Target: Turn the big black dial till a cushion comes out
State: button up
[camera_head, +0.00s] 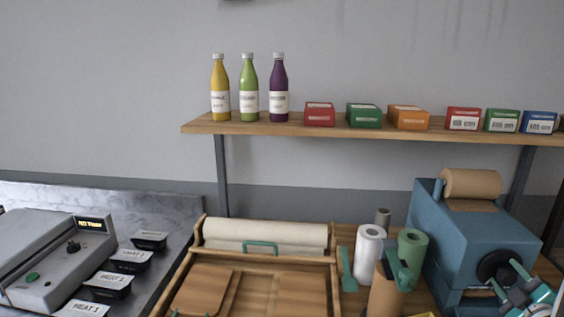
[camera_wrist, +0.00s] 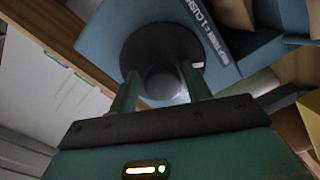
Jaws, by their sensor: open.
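The blue machine (camera_head: 455,235) stands at the right of the head view, with a roll of brown paper (camera_head: 470,184) on top. Its big black dial (camera_head: 492,264) is on the front face, partly covered by my gripper (camera_head: 510,281). In the wrist view the dial (camera_wrist: 150,42) is a dark disc with a small white mark near its right edge. My gripper (camera_wrist: 161,80) is open, its two green fingers on either side of the dial's round central knob. I cannot tell whether they touch it. A printed label (camera_wrist: 208,28) beside the dial is partly readable.
A wooden tray (camera_head: 335,270) is further left. A wooden shelf (camera_head: 330,129) with bottles and small boxes runs above. Grey sealing equipment (camera_head: 45,262) is at far left.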

jog(key=shift+w+a+f, duration=0.2)
jog(key=shift+a+f, duration=0.05)
jog(key=shift+a, duration=0.15)
jog(key=shift+s, duration=0.2)
jog(key=s, duration=0.2)
jog(key=shift+s+r, duration=0.1)
jog(key=shift+s, duration=0.3)
jog(key=s, duration=0.6)
jog(key=shift+a, duration=0.2)
jog(key=shift+w+r, duration=0.1)
